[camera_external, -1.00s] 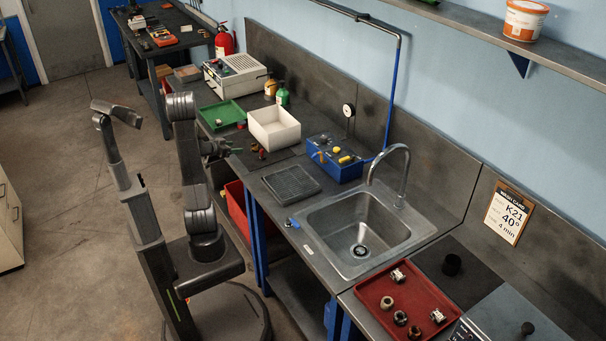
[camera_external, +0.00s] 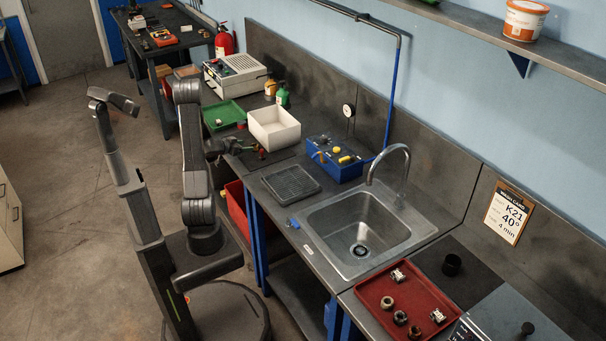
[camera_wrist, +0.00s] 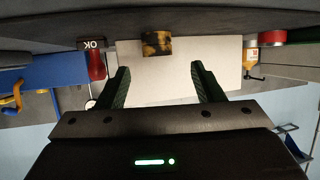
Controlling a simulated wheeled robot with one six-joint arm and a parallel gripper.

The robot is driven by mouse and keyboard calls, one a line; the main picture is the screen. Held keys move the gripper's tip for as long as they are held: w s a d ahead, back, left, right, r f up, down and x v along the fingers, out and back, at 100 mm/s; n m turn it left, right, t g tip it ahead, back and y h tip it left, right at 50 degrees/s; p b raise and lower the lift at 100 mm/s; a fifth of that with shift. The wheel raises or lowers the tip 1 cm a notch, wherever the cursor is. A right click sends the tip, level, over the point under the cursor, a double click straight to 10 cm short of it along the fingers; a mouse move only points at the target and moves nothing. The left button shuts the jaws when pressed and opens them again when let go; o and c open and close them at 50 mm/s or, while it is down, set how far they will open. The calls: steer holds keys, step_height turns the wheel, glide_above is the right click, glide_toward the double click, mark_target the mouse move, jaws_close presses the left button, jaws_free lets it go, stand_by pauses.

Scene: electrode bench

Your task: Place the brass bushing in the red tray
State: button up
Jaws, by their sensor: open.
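In the wrist view, which is upside down, a short mottled yellow-brown cylinder, which looks like the brass bushing (camera_wrist: 158,43), stands on the dark bench. My gripper (camera_wrist: 158,84) is open and level, with the bushing ahead of the gap between its fingers, not between the tips. In the external view my gripper (camera_external: 240,146) is at the bench's front edge, near the white box; I cannot make out the bushing there. The red tray (camera_external: 375,301) lies at lower right, beyond the sink, with several small metal parts on it.
A red-handled stamp marked OK (camera_wrist: 95,62) stands close beside the bushing. The white box (camera_external: 274,132) is behind them, with the green tray (camera_external: 221,115) to its left. The blue control box (camera_external: 334,158), drain rack (camera_external: 290,184), sink (camera_external: 357,234) and tall faucet (camera_external: 405,165) line the bench towards the red tray.

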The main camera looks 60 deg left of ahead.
mark_target(254, 145)
steer(key=shift+x, duration=2.7)
steer(key=shift+d+f, duration=0.1)
steer(key=shift+d, duration=0.05)
steer(key=c, duration=1.3)
step_height(254, 145, up, 10)
steer(key=p, duration=0.2)
steer(key=w+d+r+m+h, duration=0.1)
steer(key=w+d+r, duration=0.2)
steer(key=w+d, duration=0.35)
steer(key=w+d+r, duration=0.3)
steer(key=w+d, duration=0.1)
steer(key=d, duration=0.6)
steer(key=d+r, duration=0.1)
steer(key=d, duration=0.5)
steer(key=w+d+r+m+h, duration=0.1)
steer(key=d, duration=0.6)
steer(key=d+r+h, duration=0.1)
steer(key=d, duration=0.6)
steer(key=shift+w+d+r+m+t, duration=0.1)
steer(key=shift+w+d+m+t, duration=0.05)
steer(key=shift+w+m+t, duration=0.2)
